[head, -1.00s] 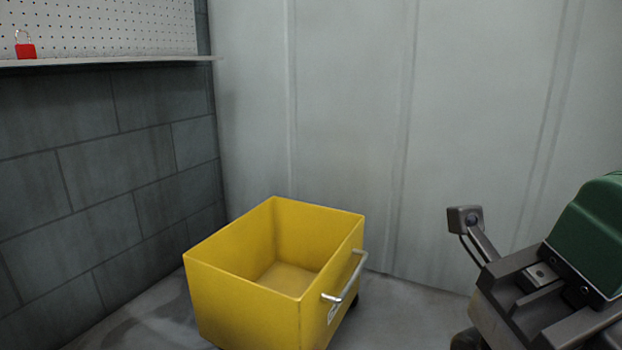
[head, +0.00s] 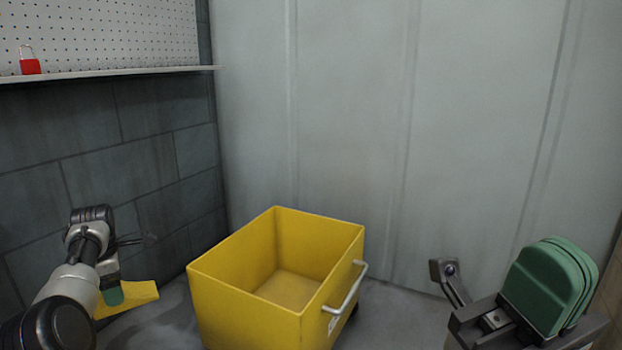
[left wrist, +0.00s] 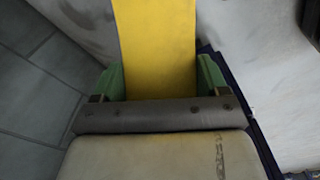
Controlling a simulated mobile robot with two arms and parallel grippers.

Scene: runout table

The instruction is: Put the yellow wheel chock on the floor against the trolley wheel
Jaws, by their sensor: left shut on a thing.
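The yellow wheel chock (head: 140,297) is held in my left gripper (head: 114,296), at the lower left of the head view, left of the trolley. In the left wrist view the chock (left wrist: 155,50) fills the space between the green fingers of the left gripper (left wrist: 160,80). The trolley (head: 245,318) is a yellow open box with a silver handle, in the lower middle. A dark wheel (head: 353,312) shows partly below its right side; other wheels are hidden. Whether the chock touches the floor is unclear. My right gripper (head: 550,288) is at the lower right, apart from the trolley; its jaw gap is not clear.
A grey block wall (head: 100,150) stands at the left, with a shelf (head: 110,73) carrying a red padlock (head: 30,66). A pale panel wall (head: 350,120) closes off the back. Bare floor (head: 395,315) shows right of the trolley and between it and the left wall.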

